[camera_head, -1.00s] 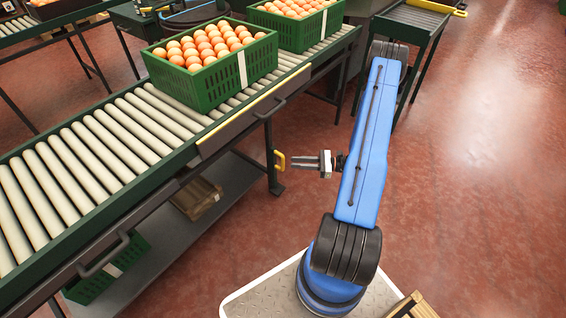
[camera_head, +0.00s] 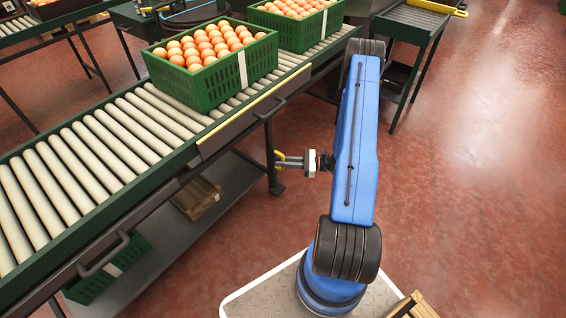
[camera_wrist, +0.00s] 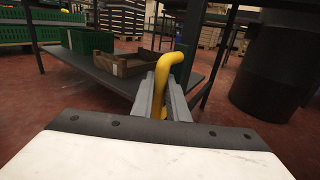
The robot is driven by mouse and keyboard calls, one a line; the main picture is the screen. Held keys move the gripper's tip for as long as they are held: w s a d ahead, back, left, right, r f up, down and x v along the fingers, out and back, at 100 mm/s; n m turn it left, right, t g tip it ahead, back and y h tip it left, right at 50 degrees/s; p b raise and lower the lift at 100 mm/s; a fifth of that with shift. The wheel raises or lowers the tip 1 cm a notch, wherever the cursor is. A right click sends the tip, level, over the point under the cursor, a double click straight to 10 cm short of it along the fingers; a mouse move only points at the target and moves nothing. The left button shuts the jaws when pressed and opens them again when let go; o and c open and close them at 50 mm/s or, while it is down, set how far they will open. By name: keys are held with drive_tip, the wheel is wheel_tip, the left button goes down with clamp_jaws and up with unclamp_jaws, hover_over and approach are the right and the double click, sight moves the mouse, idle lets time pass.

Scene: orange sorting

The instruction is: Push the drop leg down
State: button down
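The drop leg is the dark leg (camera_head: 270,150) under the near side of the roller conveyor. A yellow bent handle (camera_head: 279,158) sticks out beside it. In the wrist view the yellow handle (camera_wrist: 168,67) rises between the two grey fingers of my gripper (camera_wrist: 163,97) and bends over to one side above them. My gripper (camera_head: 288,161) reaches the handle from the right in the head view. The fingers stand apart on either side of the handle. I cannot tell whether they touch it. The handle's lower part is partly hidden by the fingers.
The roller conveyor (camera_head: 92,158) carries green crates (camera_head: 205,88) of oranges. A lower shelf (camera_head: 225,180) holds a brown box (camera_head: 197,198) and a green crate (camera_head: 112,268). A dark bin (camera_wrist: 275,65) stands at the right in the wrist view. Red floor is clear to the right.

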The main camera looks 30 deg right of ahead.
sight(283, 169)
drive_tip(key=shift+f, duration=2.6)
drive_tip(key=c, duration=2)
unclamp_jaws()
drive_tip(key=shift+f, duration=0.1)
drive_tip(key=v, duration=1.7)
drive_tip(key=shift+s+d, duration=0.15)
